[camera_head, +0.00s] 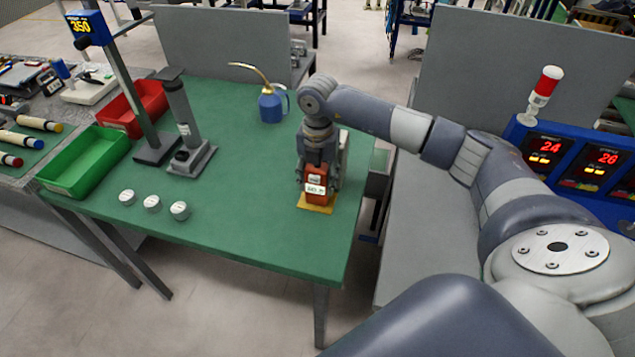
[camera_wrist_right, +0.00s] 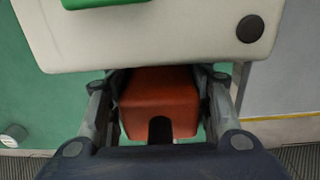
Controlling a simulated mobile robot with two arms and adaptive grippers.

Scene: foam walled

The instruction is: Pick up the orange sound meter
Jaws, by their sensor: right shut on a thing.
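The orange sound meter (camera_head: 316,184) stands upright near the right side of the green table, with a small light label on its front. Its lower end is at a yellow-orange pad (camera_head: 317,203); I cannot tell whether they touch. My right gripper (camera_head: 317,172) comes down from above and is shut on the sound meter, one finger on each side. In the right wrist view the orange top of the meter (camera_wrist_right: 160,100) sits between the fingers. My left gripper is in neither view.
A white box-like thing (camera_head: 344,146) stands right behind the meter and fills the top of the wrist view (camera_wrist_right: 150,35). A blue oil can (camera_head: 271,106), a grey press (camera_head: 186,130), several white weights (camera_head: 152,203) and green (camera_head: 82,165) and red (camera_head: 130,112) bins stand left. The table's front middle is clear.

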